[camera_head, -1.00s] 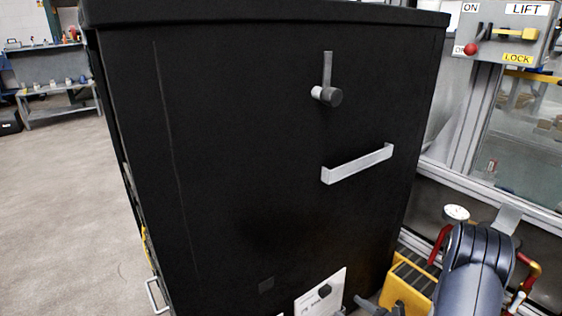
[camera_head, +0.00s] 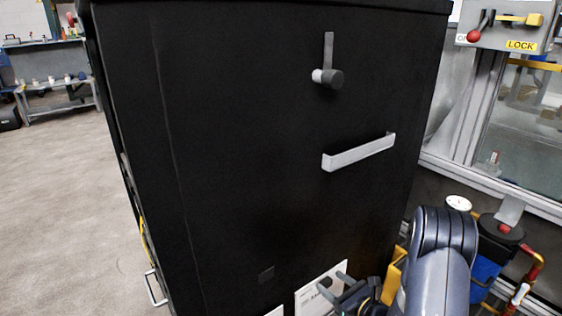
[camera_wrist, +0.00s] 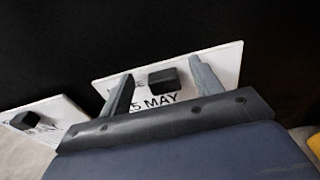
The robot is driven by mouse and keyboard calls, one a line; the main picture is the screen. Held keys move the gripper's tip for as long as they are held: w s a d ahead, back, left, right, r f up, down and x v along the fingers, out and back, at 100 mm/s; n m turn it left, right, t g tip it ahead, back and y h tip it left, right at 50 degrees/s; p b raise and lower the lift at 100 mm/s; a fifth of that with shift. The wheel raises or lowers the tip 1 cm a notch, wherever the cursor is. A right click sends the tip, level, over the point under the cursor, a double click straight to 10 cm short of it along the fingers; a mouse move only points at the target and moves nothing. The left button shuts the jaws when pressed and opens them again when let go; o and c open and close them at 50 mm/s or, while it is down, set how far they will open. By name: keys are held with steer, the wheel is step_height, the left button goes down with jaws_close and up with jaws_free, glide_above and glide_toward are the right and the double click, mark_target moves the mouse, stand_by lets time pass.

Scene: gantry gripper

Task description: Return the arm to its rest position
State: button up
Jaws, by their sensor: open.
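My arm (camera_head: 437,262) reaches in from the lower right of the head view. My gripper (camera_head: 336,282) is at the bottom, in front of a white card (camera_head: 309,297) low on the black cabinet. In the wrist view my gripper (camera_wrist: 164,84) is open, its two grey fingers spread apart. The white card (camera_wrist: 222,62), with "MAY" printed on it, shows behind the fingers. A small black block (camera_wrist: 163,79) on the card appears between the fingers, with gaps on both sides. I cannot tell how far the fingertips are from the card.
The black cabinet (camera_head: 250,130) fills the middle, with a silver bar handle (camera_head: 358,154) and a lever knob (camera_head: 329,77). A second white card (camera_wrist: 45,122) is left of the gripper. Pipes, a gauge (camera_head: 458,203) and a lever panel (camera_head: 500,25) crowd the right. Floor is clear at left.

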step_height(320, 180, up, 6)
steer(key=shift+f+p, duration=0.25)
steer(key=shift+p, duration=0.7)
steer(key=shift+s, duration=0.1)
